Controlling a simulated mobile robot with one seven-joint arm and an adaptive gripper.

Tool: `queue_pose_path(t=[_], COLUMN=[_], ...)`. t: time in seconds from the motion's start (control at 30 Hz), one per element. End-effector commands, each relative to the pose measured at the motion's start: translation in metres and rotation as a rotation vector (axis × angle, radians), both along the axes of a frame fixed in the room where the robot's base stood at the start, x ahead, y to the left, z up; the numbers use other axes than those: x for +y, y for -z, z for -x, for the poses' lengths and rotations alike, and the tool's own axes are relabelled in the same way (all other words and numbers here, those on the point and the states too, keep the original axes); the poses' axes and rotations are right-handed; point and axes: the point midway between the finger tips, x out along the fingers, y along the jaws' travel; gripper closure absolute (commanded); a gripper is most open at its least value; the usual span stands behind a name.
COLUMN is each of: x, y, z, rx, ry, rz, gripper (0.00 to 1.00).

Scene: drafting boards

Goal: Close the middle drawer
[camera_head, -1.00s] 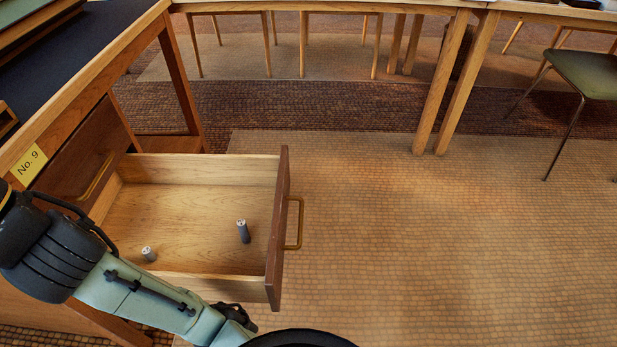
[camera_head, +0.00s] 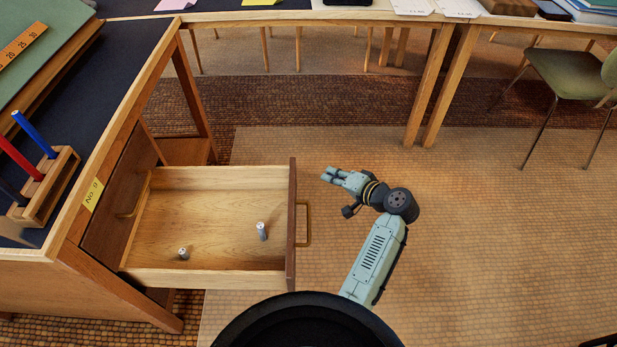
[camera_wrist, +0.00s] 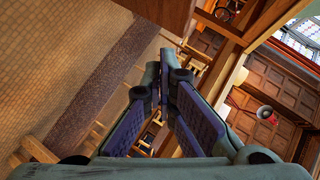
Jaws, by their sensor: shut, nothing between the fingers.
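The open drawer (camera_head: 200,210) sticks out to the right from the desk in the head view. Its front panel (camera_head: 292,228) carries a brass handle (camera_head: 303,224) on the outer side. In the wrist view my gripper (camera_wrist: 164,80) is shut and empty.
Another drawer front (camera_head: 120,205) with a handle sits flush in the desk, near a yellow "No. 9" label (camera_head: 93,194). A pen rack (camera_head: 48,190) stands on the desk top. A green chair (camera_head: 570,80) is at the far right. The floor (camera_head: 480,240) on the right is clear.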

Motion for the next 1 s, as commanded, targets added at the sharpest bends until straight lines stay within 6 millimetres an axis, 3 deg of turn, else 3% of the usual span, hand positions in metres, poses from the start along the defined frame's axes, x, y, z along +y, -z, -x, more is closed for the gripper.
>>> queue_pose_path(t=[0.03, 0.1, 0.23, 0.37, 0.57, 0.9, 1.0], x=[-0.011, -0.021, -0.036, -0.043, -0.029, 0.022, 0.038], y=[0.017, 0.028, 0.035, 0.035, 0.034, 0.032, 0.032], z=[0.017, 0.036, 0.062, 0.072, 0.059, 0.008, 0.002], rx=[0.029, 0.036, 0.018, 0.0, -0.002, -0.002, 0.0], ry=[0.007, 0.011, 0.028, 0.037, 0.033, 0.032, 0.035], rz=[-0.124, -0.28, -0.479, -0.563, -0.573, -0.571, -0.571], gripper=[1.0, 1.0, 1.0, 1.0, 1.0, 1.0, 1.0])
